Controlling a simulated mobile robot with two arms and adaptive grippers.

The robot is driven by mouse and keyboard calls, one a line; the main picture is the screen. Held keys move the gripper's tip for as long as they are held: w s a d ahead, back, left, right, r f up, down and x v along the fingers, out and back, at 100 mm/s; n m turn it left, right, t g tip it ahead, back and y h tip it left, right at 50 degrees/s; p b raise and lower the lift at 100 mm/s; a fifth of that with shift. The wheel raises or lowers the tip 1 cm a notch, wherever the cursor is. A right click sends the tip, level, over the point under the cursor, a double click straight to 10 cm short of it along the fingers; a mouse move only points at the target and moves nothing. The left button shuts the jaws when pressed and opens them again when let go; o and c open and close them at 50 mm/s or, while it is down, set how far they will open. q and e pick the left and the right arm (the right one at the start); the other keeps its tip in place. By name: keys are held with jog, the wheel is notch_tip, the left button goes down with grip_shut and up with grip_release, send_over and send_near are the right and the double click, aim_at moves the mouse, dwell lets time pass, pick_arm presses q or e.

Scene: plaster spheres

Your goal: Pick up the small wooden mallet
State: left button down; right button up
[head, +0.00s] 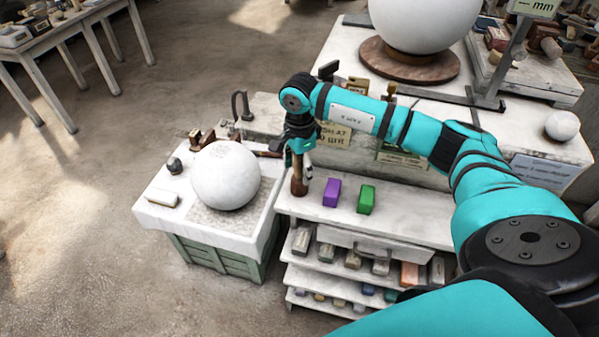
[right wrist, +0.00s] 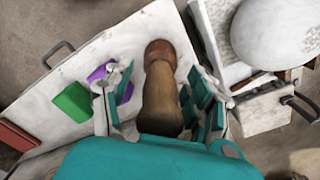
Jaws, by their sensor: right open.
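The small wooden mallet (head: 298,186) is brown and stands upright at the left end of the white shelf top (head: 400,226). In the right wrist view the mallet (right wrist: 160,88) shows a tan shaft and a reddish-brown far end. My right gripper (head: 301,168) is above it, pointing down. Its fingers are open, one on each side of the shaft, and the wrist view shows gaps beside it. The upper part of the mallet is hidden by the gripper. My left gripper is not in view.
A purple block (head: 332,192) and a green block (head: 366,199) stand just right of the mallet. A white plaster sphere (head: 225,175) rests on a plinth to the left. A larger sphere (head: 415,20) stands behind. Lower shelves hold several small blocks.

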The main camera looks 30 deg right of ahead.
grip_shut()
dwell(0.4)
